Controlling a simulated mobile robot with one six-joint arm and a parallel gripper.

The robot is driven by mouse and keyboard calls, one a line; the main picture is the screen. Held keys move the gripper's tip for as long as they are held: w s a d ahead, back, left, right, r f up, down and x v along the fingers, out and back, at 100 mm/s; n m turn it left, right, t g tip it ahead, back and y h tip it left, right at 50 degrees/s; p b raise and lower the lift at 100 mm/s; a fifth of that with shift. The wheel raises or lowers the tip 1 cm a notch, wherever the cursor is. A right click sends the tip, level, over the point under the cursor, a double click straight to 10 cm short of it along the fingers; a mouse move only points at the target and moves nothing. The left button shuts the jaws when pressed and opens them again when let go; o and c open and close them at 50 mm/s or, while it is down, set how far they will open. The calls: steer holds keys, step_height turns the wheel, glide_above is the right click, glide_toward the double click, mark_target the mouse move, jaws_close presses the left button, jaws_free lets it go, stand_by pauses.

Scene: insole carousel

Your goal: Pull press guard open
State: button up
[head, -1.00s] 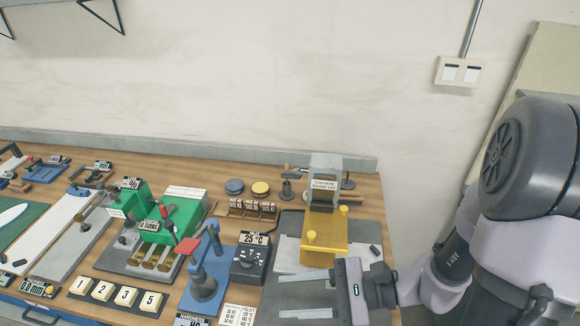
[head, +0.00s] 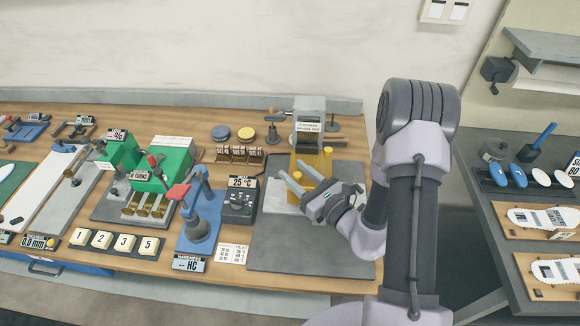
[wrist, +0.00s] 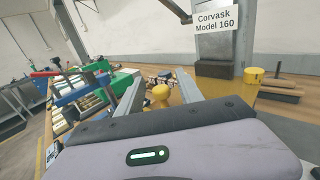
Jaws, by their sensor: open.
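The press (head: 309,118) is a grey upright machine at the back right of the bench. In the wrist view its sign (wrist: 214,20) reads Corvask Model 160. Its yellow guard (head: 322,163) is at the front and carries yellow knobs. My gripper (head: 291,168) is open and empty in front of the guard, partly covering it in the head view. In the wrist view one yellow knob (wrist: 160,95) shows between the two fingers, with no visible contact. Another knob (wrist: 253,75) stands right of the fingers.
A dark grey mat (head: 300,248) lies bare in front of the press. A black control box (head: 238,203) and a blue hand press (head: 200,215) stand to the left. A side table (head: 520,235) with insoles is at the right.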

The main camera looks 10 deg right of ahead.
steer(key=shift+x, duration=1.25)
jaws_close()
stand_by(0.5)
